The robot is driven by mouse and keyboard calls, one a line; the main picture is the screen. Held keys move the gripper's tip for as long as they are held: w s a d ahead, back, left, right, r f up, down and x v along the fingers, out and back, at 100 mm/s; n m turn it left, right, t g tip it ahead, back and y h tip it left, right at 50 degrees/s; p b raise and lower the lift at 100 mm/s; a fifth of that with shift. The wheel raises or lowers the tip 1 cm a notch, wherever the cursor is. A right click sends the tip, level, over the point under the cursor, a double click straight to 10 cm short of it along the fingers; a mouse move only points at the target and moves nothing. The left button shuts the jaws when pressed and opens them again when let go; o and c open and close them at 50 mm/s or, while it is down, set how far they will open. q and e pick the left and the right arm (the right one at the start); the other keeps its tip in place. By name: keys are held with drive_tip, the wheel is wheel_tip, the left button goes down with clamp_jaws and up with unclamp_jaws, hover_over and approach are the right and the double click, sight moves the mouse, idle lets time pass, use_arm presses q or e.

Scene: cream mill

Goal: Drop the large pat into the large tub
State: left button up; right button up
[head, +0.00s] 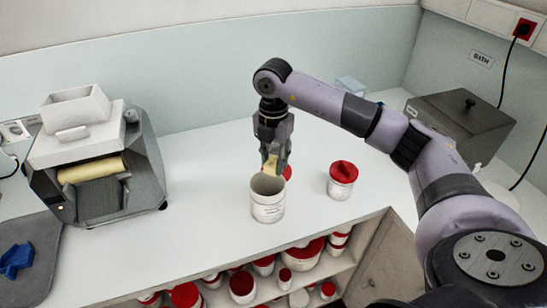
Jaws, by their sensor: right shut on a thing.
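A pale yellow pat (270,166) is held in my right gripper (274,157), which points down and is shut on it. The pat hangs over the back part of the mouth of an open white tub (268,209). The tub stands upright on the counter and has a printed label; its inside bottom is hidden. From this angle I cannot tell whether the pat is partly inside the rim. My left gripper is not in view.
A red thing (287,173), mostly hidden, lies behind the open tub. A smaller red-lidded tub (342,188) stands to its right. A mill (95,160) with a yellow roll stands left, a grey lidded box (460,120) right. Several red-lidded tubs fill the shelf below.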

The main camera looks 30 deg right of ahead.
sight(273, 161)
drive_tip(key=o, duration=0.8)
drive_tip(key=shift+c, duration=0.2)
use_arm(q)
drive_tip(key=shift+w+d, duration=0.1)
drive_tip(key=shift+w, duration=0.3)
use_arm(e)
drive_tip(key=o, duration=0.5)
drive_tip(key=shift+r, duration=0.25)
wheel_tip(273, 161, up, 12)
drive_tip(key=shift+f, duration=0.25)
